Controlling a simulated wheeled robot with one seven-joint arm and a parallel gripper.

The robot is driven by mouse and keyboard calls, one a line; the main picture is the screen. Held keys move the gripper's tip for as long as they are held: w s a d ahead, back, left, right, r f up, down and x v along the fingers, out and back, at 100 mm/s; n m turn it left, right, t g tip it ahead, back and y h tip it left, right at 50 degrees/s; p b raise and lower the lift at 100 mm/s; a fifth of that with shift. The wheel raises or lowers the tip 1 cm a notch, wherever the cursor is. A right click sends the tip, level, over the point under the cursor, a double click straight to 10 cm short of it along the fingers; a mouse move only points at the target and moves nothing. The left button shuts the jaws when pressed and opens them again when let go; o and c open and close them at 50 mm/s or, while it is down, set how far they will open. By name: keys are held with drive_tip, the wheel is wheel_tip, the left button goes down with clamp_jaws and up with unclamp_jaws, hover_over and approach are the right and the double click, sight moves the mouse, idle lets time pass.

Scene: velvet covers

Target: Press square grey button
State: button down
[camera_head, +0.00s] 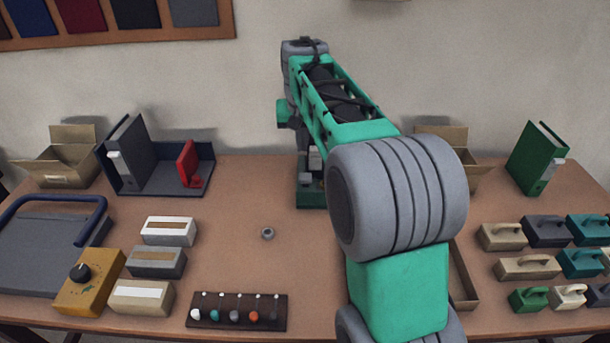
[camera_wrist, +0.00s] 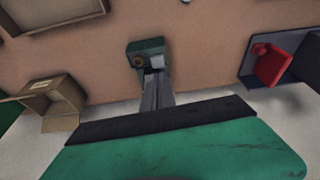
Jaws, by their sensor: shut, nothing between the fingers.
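A small green box (camera_wrist: 146,50) stands on the table in the wrist view, with a round brownish knob (camera_wrist: 139,60) and a small pale grey square part (camera_wrist: 157,62) on it. The square part looks like the square grey button. In the head view, the green box (camera_head: 311,196) shows low behind my arm, partly hidden. My gripper (camera_wrist: 156,75) is shut and empty, its grey fingers pointing at the box, with the tips close to the square part. I cannot tell whether they touch it. My arm covers most of this spot in the head view.
Cardboard boxes stand at the back left (camera_head: 62,165) and back right (camera_head: 452,138). A red object (camera_head: 187,165) sits in a dark holder left of the green box. A nut (camera_head: 267,233) lies on clear table. A dark strip with coloured knobs (camera_head: 237,313) is at the front.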

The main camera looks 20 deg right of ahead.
sight(305, 175)
drive_tip(key=shift+m, duration=0.4)
drive_tip(key=w+d, duration=0.1)
drive_tip(key=w+d+f, duration=0.1)
drive_tip(key=w, duration=0.1)
drive_tip(key=shift+w+d, duration=0.15)
drive_tip(key=shift+w, duration=0.15)
drive_tip(key=shift+f, duration=0.1)
drive_tip(key=x, duration=0.4)
drive_tip(key=p+x, duration=0.1)
drive_tip(key=x, duration=0.3)
drive_tip(key=s+x, duration=0.1)
drive_tip(key=x, duration=0.4)
drive_tip(key=shift+f+p, duration=0.1)
drive_tip(key=shift+p, duration=0.25)
drive_tip(key=shift+f, duration=0.4)
